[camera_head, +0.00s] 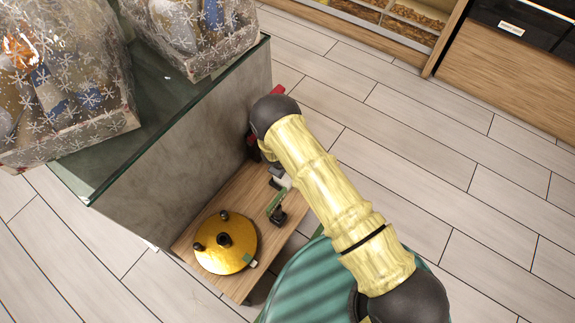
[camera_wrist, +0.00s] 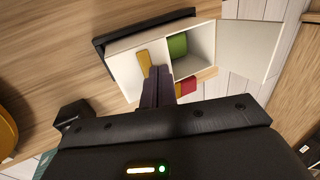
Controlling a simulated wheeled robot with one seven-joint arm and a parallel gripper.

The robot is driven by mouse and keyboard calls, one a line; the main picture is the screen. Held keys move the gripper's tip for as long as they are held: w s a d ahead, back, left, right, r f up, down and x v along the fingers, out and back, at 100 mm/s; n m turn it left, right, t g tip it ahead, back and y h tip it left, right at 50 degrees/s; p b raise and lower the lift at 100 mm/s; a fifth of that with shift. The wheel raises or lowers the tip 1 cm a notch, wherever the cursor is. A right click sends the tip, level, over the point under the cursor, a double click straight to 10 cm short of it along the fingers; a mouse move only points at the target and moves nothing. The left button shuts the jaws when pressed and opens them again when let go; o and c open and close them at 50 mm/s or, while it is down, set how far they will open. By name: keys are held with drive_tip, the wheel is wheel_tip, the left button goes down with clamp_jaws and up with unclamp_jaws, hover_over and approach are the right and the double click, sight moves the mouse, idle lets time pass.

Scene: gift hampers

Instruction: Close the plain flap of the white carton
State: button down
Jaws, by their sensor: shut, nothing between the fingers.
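The white carton (camera_wrist: 122,60) stands open on a wooden surface in the wrist view. It has a divider and at least two compartments. A green item (camera_wrist: 177,46) and a yellow item (camera_wrist: 144,61) show in it, and a red item (camera_wrist: 187,86) shows at its near side. A plain white flap (camera_wrist: 248,48) stands swung out on the carton's right side. My gripper (camera_wrist: 158,72) is shut and empty, its fingertips over the carton's near part, left of the flap. I cannot tell if they touch the carton. My arm hides most of this area in the head view.
A low wooden table (camera_head: 236,193) bears a round golden lidded thing (camera_head: 226,242). A grey panel (camera_head: 195,125) under a glass-topped counter (camera_head: 150,95) rises beside it. Wrapped hampers (camera_head: 65,85) stand on the counter. Open tiled floor (camera_head: 450,150) lies to the right.

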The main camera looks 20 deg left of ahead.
drive_tip(key=p+v, duration=0.3)
drive_tip(key=v, duration=1.4)
drive_tip(key=shift+r, duration=0.15)
drive_tip(key=shift+s, duration=0.1)
